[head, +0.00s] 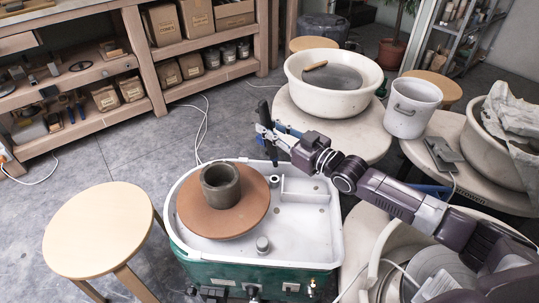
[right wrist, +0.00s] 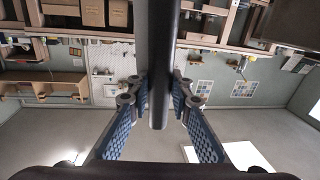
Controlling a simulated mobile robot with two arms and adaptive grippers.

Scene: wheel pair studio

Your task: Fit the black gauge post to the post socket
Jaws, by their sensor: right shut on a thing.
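The black gauge post (head: 271,153) is upright, slightly tilted in the head view, above the back edge of the white wheel tray (head: 300,230). My right gripper (head: 267,131) is shut on it around its middle. In the right wrist view the post (right wrist: 157,50) runs between the blue-padded fingers of the right gripper (right wrist: 160,98). A short grey cylinder (head: 262,244) stands on the tray near its front; I cannot tell whether this is the post socket. My left gripper is not in view.
A brown wheel disc (head: 250,217) with a dark grey clay cylinder (head: 220,186) takes up the tray's left side. A round wooden stool (head: 98,228) is at the left. Behind stands another wheel with a cream basin (head: 332,86), and a white bucket (head: 411,108) beside it.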

